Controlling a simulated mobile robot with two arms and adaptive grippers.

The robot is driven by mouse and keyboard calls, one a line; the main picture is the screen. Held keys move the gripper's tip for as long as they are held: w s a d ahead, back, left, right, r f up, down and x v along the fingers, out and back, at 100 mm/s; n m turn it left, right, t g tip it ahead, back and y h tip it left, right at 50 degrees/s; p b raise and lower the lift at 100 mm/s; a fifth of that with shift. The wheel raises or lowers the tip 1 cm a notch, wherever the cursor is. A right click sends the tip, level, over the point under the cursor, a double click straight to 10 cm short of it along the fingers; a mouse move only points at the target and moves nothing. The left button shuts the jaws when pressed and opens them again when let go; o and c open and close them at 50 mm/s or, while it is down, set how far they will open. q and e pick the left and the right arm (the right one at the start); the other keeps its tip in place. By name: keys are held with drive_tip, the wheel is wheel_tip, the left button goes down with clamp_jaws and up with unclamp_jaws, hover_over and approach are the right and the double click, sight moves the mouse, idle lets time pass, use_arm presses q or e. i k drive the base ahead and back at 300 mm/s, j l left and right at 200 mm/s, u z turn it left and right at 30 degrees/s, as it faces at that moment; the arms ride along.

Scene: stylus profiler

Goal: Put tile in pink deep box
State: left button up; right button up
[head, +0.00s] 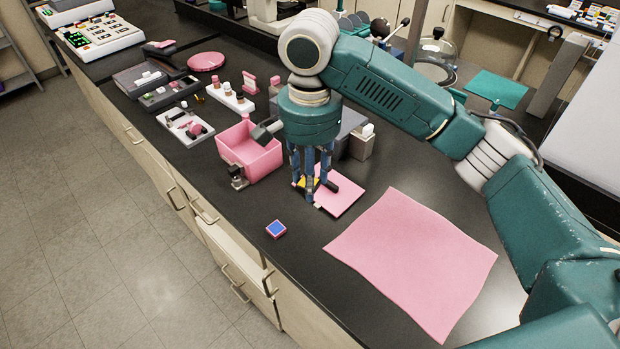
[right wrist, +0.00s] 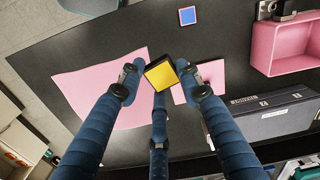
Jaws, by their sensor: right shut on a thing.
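My right gripper (head: 314,192) points down and is shut on a small yellow-topped tile (right wrist: 161,76) with dark sides. The tile is tilted between the fingers in the right wrist view and is partly hidden by them in the head view. I cannot tell how far it is above the bench. The pink deep box (head: 262,166) stands open on the bench, left of and behind the gripper; it also shows at the upper right of the right wrist view (right wrist: 268,48). A second tile, blue with a pink edge (head: 276,229), lies flat in front. My left gripper is not in view.
A small pink pad (head: 345,197) lies beside the gripper. A large pink sheet (head: 412,265) covers the bench at right. A small dark metal device (head: 237,177) stands at the box's front corner. A grey case (right wrist: 268,118) is near the box. Pink-and-white items crowd the back left.

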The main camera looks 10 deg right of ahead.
sight(251, 159)
drive_tip(key=i+j+z, duration=0.1)
drive_tip(key=i+j, duration=0.25)
drive_tip(key=i+j+z, duration=0.15)
drive_tip(key=i+j, duration=0.2)
drive_tip(key=i+j+z, duration=0.1)
drive_tip(key=i+j, duration=0.2)
drive_tip(key=j, duration=0.25)
